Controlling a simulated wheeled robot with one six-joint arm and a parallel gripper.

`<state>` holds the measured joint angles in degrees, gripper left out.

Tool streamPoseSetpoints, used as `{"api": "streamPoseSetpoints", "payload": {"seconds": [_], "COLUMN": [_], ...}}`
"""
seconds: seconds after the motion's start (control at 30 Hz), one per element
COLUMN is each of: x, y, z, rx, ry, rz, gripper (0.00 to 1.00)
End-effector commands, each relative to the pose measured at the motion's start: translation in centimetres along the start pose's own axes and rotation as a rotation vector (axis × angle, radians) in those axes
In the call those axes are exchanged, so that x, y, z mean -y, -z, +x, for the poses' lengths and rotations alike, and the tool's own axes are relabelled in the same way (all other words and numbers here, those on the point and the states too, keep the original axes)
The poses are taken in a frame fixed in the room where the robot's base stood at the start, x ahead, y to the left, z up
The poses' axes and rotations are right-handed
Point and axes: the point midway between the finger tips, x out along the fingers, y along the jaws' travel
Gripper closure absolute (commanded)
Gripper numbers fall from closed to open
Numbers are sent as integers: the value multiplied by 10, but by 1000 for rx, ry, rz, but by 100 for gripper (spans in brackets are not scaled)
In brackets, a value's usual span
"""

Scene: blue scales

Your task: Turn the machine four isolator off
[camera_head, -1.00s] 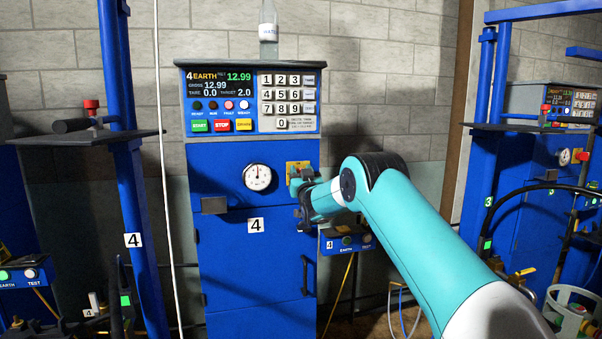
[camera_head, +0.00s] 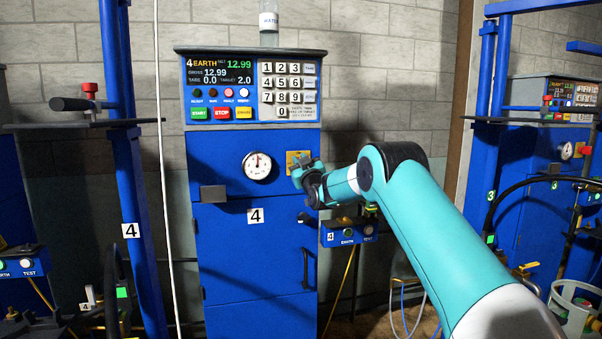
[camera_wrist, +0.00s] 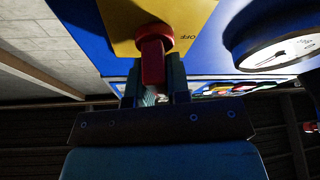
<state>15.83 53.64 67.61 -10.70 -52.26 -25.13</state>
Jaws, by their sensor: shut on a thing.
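The machine four isolator shows in the wrist view as a red handle (camera_wrist: 153,62) on a yellow plate (camera_wrist: 195,14). Part of an "OFF" label is readable on the plate beside the handle. In the head view the yellow plate (camera_head: 293,157) is on the blue machine front, right of the round dial, and my gripper hides much of it and the handle. My gripper (camera_wrist: 151,84) is shut on the red handle, with one finger on each side. In the head view my gripper (camera_head: 303,174) is at the plate's lower edge.
The round dial (camera_head: 257,166) is close to the left of my gripper. The keypad and display panel (camera_head: 250,90) is above. A small blue earth/test box (camera_head: 347,232) hangs just below my wrist. The cabinet door (camera_head: 255,260) is below.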

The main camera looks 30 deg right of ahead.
Motion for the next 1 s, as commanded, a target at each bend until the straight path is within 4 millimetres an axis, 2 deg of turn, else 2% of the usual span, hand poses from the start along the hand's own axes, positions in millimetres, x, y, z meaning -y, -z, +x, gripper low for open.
{"api": "streamPoseSetpoints", "payload": {"seconds": [0.03, 1.0], "x": [2, 12], "y": [-7, -6], "z": [-3, -2], "rx": [-5, -2], "ry": [14, 366], "rz": [-39, -883], "gripper": [100, 100]}}
